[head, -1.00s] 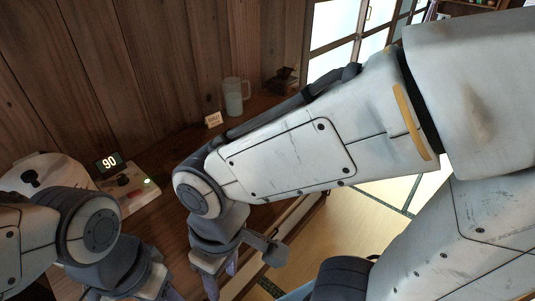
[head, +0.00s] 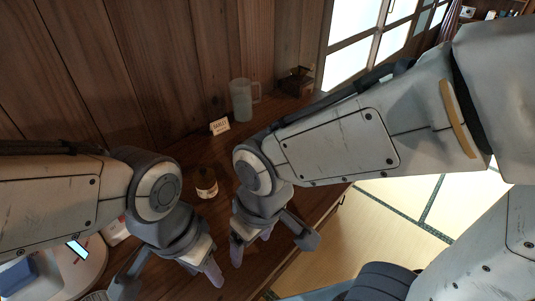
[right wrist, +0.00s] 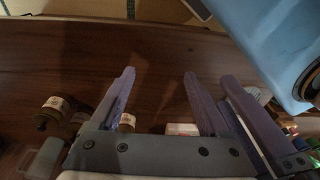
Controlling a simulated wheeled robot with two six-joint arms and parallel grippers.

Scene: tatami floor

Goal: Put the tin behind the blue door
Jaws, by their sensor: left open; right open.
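I cannot pick out a tin or a blue door with certainty in these views. In the head view, a small brown jar or container with a pale label (head: 206,184) stands on the wooden counter (head: 196,150) between my two arms. My left gripper (head: 168,278) is open at the lower left, nearer than the jar. My right gripper (head: 268,243) is open and seemingly empty over the counter's front part, to the right of and nearer than the jar. In the right wrist view its fingers (right wrist: 159,85) are spread, with dark wood beyond them.
A translucent mug (head: 241,100), a small sign (head: 220,127) and a dark box-like object (head: 297,81) stand towards the back wall. A white device (head: 85,265) is at lower left. The right wrist view shows a labelled bottle (right wrist: 52,111). Tatami (head: 400,210) lies right.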

